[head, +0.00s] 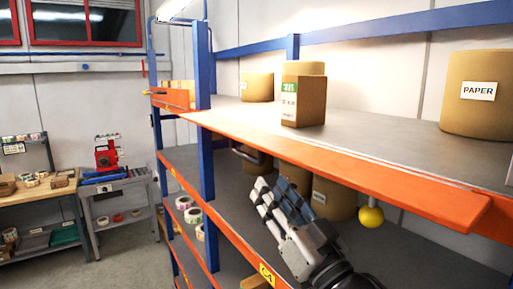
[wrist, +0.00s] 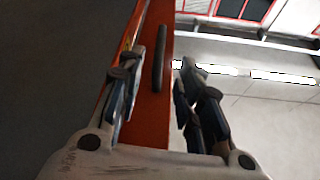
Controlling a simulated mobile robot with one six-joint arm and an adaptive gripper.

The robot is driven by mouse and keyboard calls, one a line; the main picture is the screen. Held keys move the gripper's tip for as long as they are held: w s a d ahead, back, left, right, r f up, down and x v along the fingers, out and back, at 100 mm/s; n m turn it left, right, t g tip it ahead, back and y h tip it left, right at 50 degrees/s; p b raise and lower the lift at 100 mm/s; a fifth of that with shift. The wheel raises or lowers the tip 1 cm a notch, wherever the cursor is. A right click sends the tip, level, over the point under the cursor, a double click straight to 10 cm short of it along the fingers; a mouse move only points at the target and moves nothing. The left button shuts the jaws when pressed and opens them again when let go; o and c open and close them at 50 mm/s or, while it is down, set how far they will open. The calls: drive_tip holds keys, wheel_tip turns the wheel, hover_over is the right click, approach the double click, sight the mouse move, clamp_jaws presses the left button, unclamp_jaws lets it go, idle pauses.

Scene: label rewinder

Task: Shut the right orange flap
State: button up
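The right orange flap (head: 345,163) runs along the front of the upper shelf in the head view, its broad face turned upward and outward. A dark bar handle (head: 248,156) shows below its left part, and a yellow ball knob (head: 371,217) hangs below its right part. My gripper (head: 272,190) is below the flap, to the right of the handle. In the wrist view, my gripper (wrist: 158,72) is open, with a finger on each side of a dark bar handle (wrist: 159,58) on an orange panel (wrist: 155,120). I cannot tell whether either finger touches it.
A blue post (head: 205,120) stands left of the flap, with another orange flap (head: 172,99) beyond it. Boxes (head: 303,97) and a PAPER drum (head: 478,110) stand on the upper shelf. Brown drums (head: 334,196) stand below. Floor is clear at the left.

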sight(246, 157)
drive_tip(key=p+x, duration=0.2)
drive_tip(key=x, duration=1)
drive_tip(key=shift+c, duration=0.6)
clamp_jaws()
